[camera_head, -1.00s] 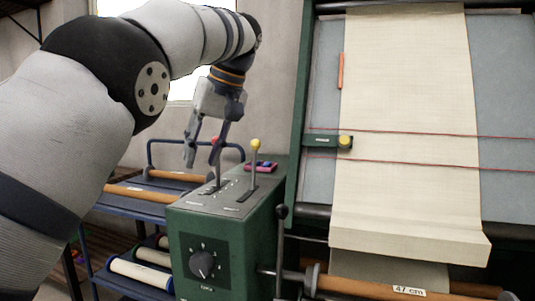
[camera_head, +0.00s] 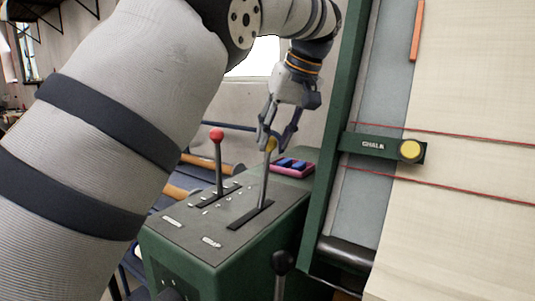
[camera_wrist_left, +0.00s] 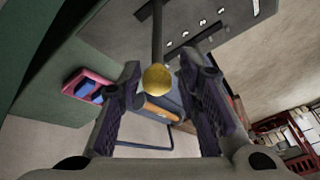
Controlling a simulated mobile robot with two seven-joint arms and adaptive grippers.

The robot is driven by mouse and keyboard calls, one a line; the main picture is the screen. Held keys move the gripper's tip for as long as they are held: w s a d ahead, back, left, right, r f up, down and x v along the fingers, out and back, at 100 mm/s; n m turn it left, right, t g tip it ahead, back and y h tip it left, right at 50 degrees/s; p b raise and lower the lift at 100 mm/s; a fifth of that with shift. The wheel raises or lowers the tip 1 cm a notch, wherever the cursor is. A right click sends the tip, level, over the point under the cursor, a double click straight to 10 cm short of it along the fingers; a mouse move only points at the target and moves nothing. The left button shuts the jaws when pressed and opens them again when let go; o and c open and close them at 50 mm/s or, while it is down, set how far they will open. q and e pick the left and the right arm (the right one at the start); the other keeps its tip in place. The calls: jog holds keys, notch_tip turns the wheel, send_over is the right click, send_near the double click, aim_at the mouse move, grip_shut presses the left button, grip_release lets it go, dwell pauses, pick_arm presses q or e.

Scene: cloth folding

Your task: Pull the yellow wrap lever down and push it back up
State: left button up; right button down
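The yellow-knobbed lever (camera_head: 264,183) stands nearly upright in a slot on top of the green control box (camera_head: 190,238). My left gripper (camera_head: 276,138) is open, with its fingers at the yellow knob. In the left wrist view the yellow knob (camera_wrist_left: 157,78) sits between the two parted fingers, with gaps on both sides. No grip on it shows. My right gripper is not in view.
A red-knobbed lever (camera_head: 218,160) stands to the left on the same box. A pink tray with blue pieces (camera_head: 291,167) lies behind the yellow lever.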

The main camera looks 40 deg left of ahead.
aim_at(269, 151)
pick_arm(q)
jog(key=x, duration=0.6)
jog(key=shift+w, duration=0.15)
grip_shut()
jog(key=shift+r, duration=0.1)
